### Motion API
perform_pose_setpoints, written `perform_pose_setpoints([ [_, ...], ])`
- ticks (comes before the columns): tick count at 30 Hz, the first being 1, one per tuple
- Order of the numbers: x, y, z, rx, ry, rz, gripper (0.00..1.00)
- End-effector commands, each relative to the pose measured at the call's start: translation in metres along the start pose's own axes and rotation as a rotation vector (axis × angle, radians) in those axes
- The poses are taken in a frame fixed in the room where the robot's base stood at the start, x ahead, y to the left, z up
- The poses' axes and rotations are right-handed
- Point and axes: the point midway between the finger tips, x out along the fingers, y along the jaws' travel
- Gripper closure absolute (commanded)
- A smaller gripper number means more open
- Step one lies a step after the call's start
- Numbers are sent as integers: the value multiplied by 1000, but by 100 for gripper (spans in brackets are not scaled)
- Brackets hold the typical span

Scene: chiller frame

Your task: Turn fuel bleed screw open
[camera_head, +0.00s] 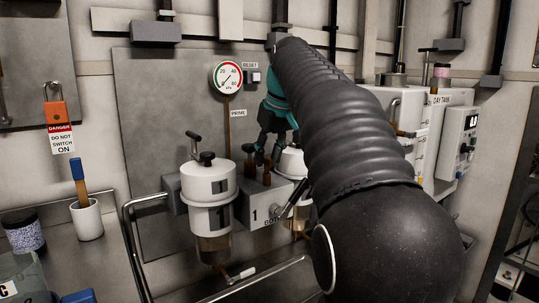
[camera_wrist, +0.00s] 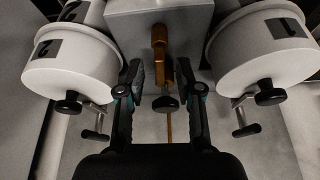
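A brass fitting with a small black knob (camera_wrist: 166,103) sticks out of a grey block between two white filter canisters in the wrist view. No label marks it, so I cannot tell for certain that it is the fuel bleed screw. My gripper (camera_wrist: 161,82) is open, with one finger on each side of the fitting and a visible gap to each. In the head view my gripper (camera_head: 269,160) points down at the brass parts (camera_head: 253,172) beside canister 1. My arm hides much of the area behind it.
Canister 1 (camera_head: 208,183) has a black top knob and a lever beside it. Canister 2 (camera_wrist: 70,62) stands across the block. A pressure gauge (camera_head: 227,77), a PRIME label (camera_head: 238,113) and a metal rail (camera_head: 135,245) are close by. A white cup (camera_head: 87,220) stands at left.

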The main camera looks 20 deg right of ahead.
Motion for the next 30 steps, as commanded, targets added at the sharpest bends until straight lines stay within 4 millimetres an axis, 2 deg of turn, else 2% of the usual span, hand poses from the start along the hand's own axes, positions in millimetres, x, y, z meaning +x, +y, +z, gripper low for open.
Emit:
perform_pose_setpoints([
  [3,0,0,0,0,0,0,65],
  [7,0,0,0,0,0,0,97],
  [8,0,0,0,0,0,0,100],
  [29,0,1,0,-79,1,-32,100],
  [30,0,1,-1,-79,1,-32,80],
])
